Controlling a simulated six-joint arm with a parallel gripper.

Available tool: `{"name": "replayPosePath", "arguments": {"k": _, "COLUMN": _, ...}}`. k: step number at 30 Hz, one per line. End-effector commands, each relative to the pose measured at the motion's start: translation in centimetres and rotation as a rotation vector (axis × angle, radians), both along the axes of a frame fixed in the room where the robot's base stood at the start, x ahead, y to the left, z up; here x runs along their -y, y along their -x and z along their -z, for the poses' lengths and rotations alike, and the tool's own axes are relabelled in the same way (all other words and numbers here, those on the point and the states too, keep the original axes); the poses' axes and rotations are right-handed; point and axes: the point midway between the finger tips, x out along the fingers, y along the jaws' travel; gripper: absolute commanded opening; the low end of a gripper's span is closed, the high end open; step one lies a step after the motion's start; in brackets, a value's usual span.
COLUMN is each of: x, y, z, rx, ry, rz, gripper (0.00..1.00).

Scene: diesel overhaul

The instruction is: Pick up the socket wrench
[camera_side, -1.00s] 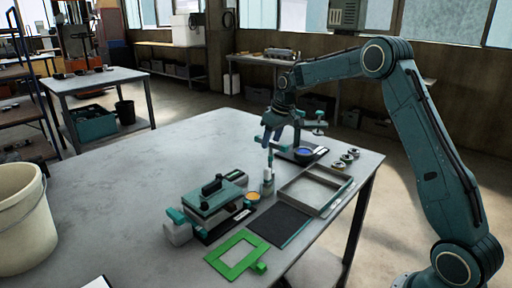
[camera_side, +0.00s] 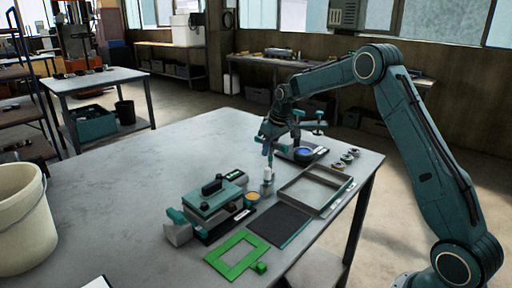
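I cannot make out a socket wrench for certain. My gripper (camera_side: 267,149) points down over the far part of the grey table (camera_side: 130,185), left of the blue-topped round part (camera_side: 304,154). It is just above a small upright piece with a pale base (camera_side: 267,182), which has a thin teal upper part. The fingers overlap the top of this piece in the view, so I cannot tell whether they touch it or whether they are open or shut.
An open grey tray (camera_side: 338,207), a dark mat (camera_side: 279,226) and a green frame (camera_side: 232,257) lie at the right and front. A teal vise-like block (camera_side: 212,197) stands left of the mat. Small round parts (camera_side: 346,158) sit behind the tray.

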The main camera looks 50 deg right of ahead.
Motion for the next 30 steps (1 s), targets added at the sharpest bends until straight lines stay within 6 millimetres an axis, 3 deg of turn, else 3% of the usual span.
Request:
{"name": "replayPosePath", "arguments": {"k": 1, "x": 0.0, "y": 0.0, "z": 0.0, "rx": 0.000, "ry": 0.000, "rz": 0.000, "gripper": 0.12}}
{"name": "replayPosePath", "arguments": {"k": 3, "x": 0.0, "y": 0.0, "z": 0.0, "rx": 0.000, "ry": 0.000, "rz": 0.000, "gripper": 0.00}}
{"name": "replayPosePath", "arguments": {"k": 20, "x": 0.0, "y": -0.1, "z": -0.8, "rx": 0.003, "ry": 0.001, "rz": -0.001, "gripper": 0.00}}
{"name": "replayPosePath", "arguments": {"k": 30, "x": 0.1, "y": -0.1, "z": -5.1, "rx": 0.007, "ry": 0.003, "rz": 0.001, "gripper": 0.00}}
